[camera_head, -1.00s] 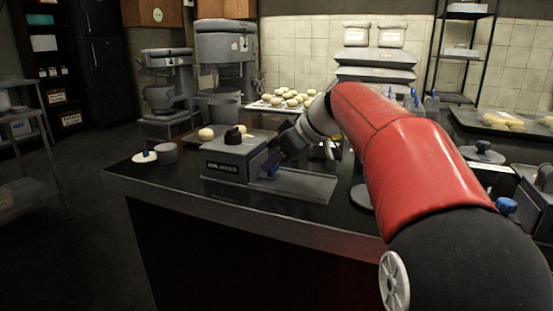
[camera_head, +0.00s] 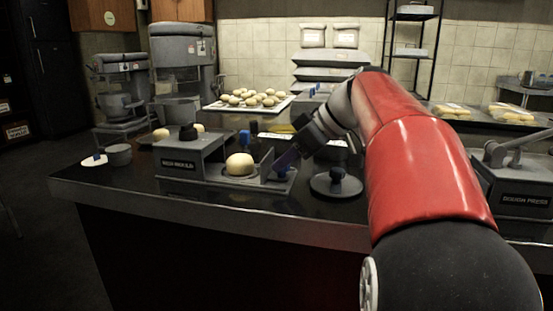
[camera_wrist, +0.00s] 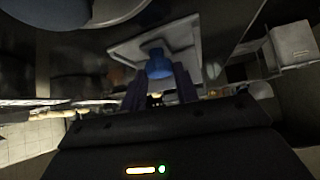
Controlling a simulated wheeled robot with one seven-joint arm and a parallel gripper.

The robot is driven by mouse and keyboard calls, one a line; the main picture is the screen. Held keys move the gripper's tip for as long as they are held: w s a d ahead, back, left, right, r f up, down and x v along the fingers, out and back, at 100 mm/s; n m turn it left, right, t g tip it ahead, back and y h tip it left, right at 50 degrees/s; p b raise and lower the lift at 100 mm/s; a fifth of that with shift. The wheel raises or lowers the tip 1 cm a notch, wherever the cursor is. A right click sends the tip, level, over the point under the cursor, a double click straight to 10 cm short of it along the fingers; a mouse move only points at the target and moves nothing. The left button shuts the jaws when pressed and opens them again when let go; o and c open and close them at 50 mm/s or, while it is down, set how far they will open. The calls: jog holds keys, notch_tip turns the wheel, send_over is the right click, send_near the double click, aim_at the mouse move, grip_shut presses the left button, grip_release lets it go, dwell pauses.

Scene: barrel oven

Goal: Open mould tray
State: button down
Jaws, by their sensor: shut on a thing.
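The grey mould box, labelled "BUN MOULD" (camera_head: 187,160), stands on the dark counter in the head view. Its mould tray (camera_head: 215,174) is drawn out to the right along the base, with a round dough ball (camera_head: 240,164) on it, clear of the box. My gripper (camera_head: 281,167) is at the tray's right end, shut on the blue tray knob (camera_head: 284,174). The wrist view shows the blue knob (camera_wrist: 158,66) between my two dark fingertips, with the pale tray end behind it.
A grey cup (camera_head: 118,154) stands at the left. A tray of dough balls (camera_head: 248,101) and a mixer (camera_head: 182,55) are behind. The dough press (camera_head: 510,190) is at the right.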

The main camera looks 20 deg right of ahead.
jog(key=c, duration=1.1)
grip_release()
jog(key=shift+o, duration=0.2)
jog(key=p+v, duration=0.1)
jog(key=v, duration=0.6)
jog(key=shift+s+r, duration=0.2)
jog(key=shift+r, duration=0.1)
jog(key=shift+d, duration=0.15)
